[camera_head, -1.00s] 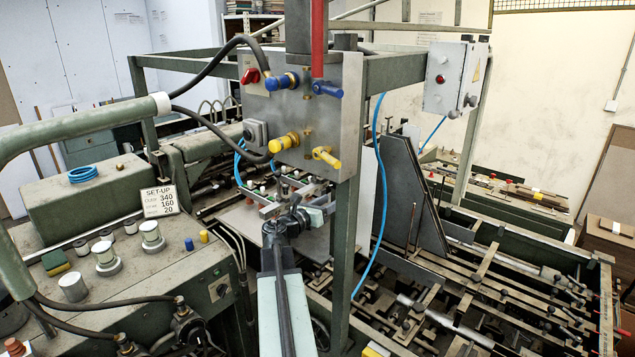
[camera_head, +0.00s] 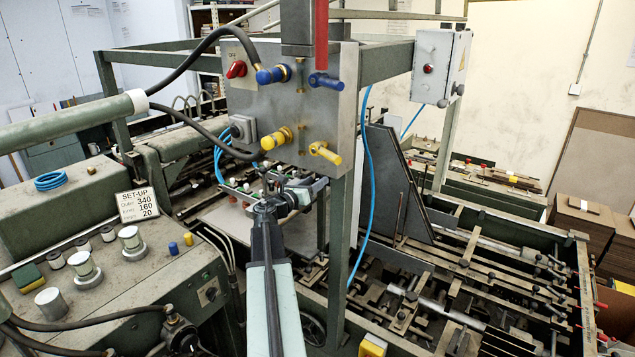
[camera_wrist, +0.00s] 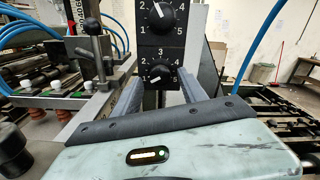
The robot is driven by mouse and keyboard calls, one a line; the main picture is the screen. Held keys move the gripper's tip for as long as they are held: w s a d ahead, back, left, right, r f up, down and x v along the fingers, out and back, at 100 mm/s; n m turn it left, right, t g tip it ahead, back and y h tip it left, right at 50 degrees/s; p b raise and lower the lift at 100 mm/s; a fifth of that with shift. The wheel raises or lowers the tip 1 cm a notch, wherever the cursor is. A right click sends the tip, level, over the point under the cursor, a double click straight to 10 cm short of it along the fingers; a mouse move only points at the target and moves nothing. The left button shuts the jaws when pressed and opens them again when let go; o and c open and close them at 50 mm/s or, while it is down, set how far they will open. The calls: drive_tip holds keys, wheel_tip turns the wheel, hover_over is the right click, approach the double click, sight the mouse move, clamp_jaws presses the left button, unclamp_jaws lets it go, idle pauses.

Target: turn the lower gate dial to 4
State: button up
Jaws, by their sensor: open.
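The lower gate dial (camera_wrist: 157,74) is a black knob on a dark narrow panel with numbers 1 to 5 around it. Its white mark appears to point left, near the 1. The upper dial (camera_wrist: 159,17) is a similar knob above it. My gripper (camera_wrist: 160,88) is open, its two grey fingers reaching forward on either side of the lower dial's panel, apart from the knob as far as I can tell. In the head view my gripper (camera_head: 302,190) is below the grey valve panel; the dials cannot be made out there.
A lever with a dark ball knob (camera_wrist: 91,27) stands close left of the dial panel. Blue hoses (camera_wrist: 245,55) curve at the right. The grey box with blue and yellow valves (camera_head: 290,105) hangs above my gripper, and a green post (camera_head: 339,240) stands close right.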

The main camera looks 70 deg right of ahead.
drive_tip(key=shift+s+d, duration=0.15)
drive_tip(key=shift+d, duration=0.4)
clamp_jaws()
